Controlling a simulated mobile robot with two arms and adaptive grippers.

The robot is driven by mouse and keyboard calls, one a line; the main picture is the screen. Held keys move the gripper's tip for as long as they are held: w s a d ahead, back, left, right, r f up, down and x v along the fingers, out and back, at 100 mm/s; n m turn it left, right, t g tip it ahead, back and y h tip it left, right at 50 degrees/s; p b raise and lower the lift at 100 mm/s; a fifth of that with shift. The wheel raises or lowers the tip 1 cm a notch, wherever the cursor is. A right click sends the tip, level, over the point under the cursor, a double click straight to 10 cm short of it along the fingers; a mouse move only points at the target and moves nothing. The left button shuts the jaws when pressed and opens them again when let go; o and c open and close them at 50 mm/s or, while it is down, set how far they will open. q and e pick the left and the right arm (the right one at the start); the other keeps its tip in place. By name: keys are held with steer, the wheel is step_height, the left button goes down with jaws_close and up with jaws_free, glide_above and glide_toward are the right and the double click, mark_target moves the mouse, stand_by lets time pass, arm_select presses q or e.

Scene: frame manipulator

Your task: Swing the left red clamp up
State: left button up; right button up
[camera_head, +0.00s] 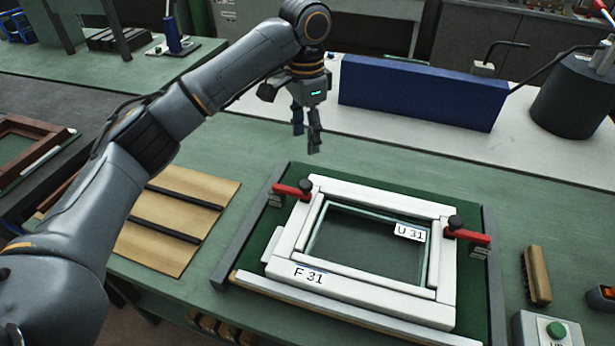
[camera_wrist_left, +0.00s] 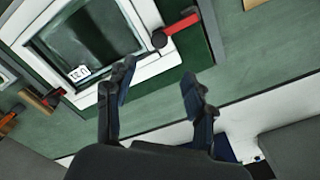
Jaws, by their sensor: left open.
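The left red clamp (camera_head: 287,189) sits at the upper left corner of the white frame (camera_head: 385,294). Its red arm lies nearly flat, and its black knob is over the frame's corner. The clamp also shows in the left wrist view (camera_wrist_left: 180,24). The right red clamp (camera_head: 470,236) lies flat over the frame's upper right corner. My left gripper (camera_head: 306,140) is open and empty, above and behind the left clamp and apart from it. Its two spread fingers show in the left wrist view (camera_wrist_left: 158,82), with the clamp beyond them. My right gripper is not in view.
The frame lies on a green board with grey side rails on the bench (camera_head: 450,180). A blue block (camera_head: 420,92) stands behind, with a dark cylinder (camera_head: 572,95) to its right. A brush (camera_head: 537,275) and green-button box (camera_head: 552,332) are at right. A tan board (camera_head: 170,225) is at left.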

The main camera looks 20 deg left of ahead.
mark_target(306, 183)
arm_select(q)
step_height(306, 183, down, 12)
steer(key=shift+s+f+p, duration=0.1)
steer(key=shift+s+p, duration=0.05)
steer(key=shift+p, duration=1.1)
steer(key=shift+f, duration=0.45)
jaws_close()
